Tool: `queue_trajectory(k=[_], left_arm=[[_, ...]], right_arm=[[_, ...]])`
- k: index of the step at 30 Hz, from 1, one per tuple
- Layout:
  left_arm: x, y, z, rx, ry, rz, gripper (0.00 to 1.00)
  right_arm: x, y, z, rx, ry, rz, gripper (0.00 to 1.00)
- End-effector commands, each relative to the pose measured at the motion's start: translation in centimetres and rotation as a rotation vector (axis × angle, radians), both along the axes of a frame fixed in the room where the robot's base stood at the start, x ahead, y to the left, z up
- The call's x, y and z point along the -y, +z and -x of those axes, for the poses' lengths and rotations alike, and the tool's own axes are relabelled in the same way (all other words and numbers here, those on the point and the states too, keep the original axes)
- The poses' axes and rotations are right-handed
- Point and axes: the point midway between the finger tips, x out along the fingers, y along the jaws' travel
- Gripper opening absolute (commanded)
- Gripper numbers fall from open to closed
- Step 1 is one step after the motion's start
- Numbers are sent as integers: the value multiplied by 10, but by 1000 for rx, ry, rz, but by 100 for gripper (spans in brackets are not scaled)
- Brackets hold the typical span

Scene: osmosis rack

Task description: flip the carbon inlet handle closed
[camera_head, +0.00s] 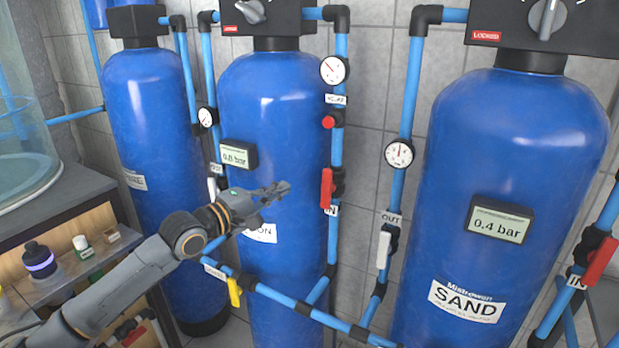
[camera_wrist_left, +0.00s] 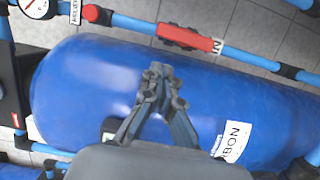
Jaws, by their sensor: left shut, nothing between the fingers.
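The carbon tank (camera_head: 275,110) is the blue cylinder in the middle of the head view, its label partly covered by my arm. The red inlet handle (camera_head: 327,188) sits on the blue pipe at its right, beside an "IN" tag, and lies along the pipe. In the left wrist view the handle (camera_wrist_left: 186,38) is beyond the fingers, also in line with its pipe. My left gripper (camera_head: 283,188) is shut and empty in front of the tank, left of the handle and apart from it. In the wrist view its fingers (camera_wrist_left: 158,72) meet over the blue tank. My right gripper is not in view.
The sand tank (camera_head: 515,150) stands at the right, with a white outlet handle (camera_head: 383,250) on the pipe left of it. A yellow handle (camera_head: 234,292) is on the low bypass pipe. A small red knob (camera_head: 328,122) and a gauge (camera_head: 334,70) sit above the inlet handle.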

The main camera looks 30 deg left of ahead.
Motion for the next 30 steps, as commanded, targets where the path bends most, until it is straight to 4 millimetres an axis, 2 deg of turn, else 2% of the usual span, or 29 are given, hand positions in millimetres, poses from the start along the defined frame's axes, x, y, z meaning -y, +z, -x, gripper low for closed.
queue_trajectory(k=[7, 11, 24, 30], left_arm=[[0, 0, -1, 0, 2, -1, 0], [1, 1, -9, 1, 3, 0, 0], [20, 2, -73, 2, 3, 0, 0], [25, -1, -92, 0, 3, -3, 0]], right_arm=[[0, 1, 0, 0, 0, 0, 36], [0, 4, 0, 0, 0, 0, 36], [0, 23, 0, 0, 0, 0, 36], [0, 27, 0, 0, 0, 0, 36]])
